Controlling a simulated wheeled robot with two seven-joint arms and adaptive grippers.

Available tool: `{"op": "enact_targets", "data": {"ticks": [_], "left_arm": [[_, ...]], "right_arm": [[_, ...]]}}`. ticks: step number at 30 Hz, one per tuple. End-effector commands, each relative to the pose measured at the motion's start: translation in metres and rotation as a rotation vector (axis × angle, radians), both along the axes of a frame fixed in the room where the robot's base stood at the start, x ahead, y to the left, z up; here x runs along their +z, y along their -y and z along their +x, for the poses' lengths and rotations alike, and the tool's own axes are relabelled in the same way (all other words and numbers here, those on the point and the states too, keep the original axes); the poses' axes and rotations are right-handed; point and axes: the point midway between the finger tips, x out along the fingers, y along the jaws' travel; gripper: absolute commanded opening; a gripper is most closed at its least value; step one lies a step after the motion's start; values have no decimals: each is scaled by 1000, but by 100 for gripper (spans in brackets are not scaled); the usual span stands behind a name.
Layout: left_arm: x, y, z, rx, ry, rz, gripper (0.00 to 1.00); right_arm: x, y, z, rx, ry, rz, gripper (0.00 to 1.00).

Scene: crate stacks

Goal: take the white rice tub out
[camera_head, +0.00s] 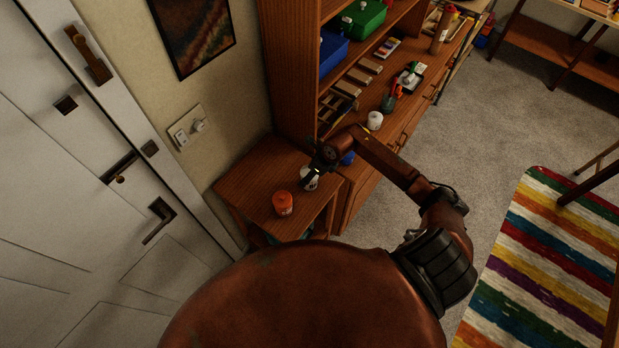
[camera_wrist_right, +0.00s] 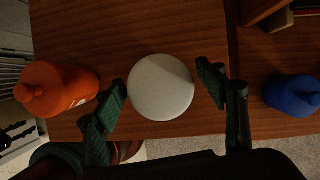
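A white tub (camera_head: 309,180) stands on the small wooden side table (camera_head: 245,187), partly hidden by my right gripper (camera_head: 314,171) in the head view. In the right wrist view its round white lid (camera_wrist_right: 161,88) lies between the two fingers of my right gripper (camera_wrist_right: 161,80), seen from above. The fingers are spread on either side of the lid, with a small gap at the right finger; I cannot tell whether the left finger touches. No label shows. My left gripper is out of view.
An orange container (camera_head: 283,204) stands left of the tub, also in the wrist view (camera_wrist_right: 58,88). A blue container (camera_wrist_right: 294,95) is to the right. Another white container (camera_head: 375,121) stands on the cabinet (camera_head: 405,125). A white door (camera_head: 90,180) is at left.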

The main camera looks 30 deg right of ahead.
Motion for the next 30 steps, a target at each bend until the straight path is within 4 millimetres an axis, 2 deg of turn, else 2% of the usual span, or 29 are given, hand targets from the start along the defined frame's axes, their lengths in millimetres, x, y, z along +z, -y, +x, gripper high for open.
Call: {"op": "enact_targets", "data": {"ticks": [2, 18, 30], "left_arm": [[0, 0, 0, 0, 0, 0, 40], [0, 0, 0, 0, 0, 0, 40], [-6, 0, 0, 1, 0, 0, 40]], "right_arm": [[0, 0, 0, 0, 0, 0, 58], [1, 0, 0, -1, 0, 0, 21], [8, 0, 1, 1, 4, 1, 21]]}}
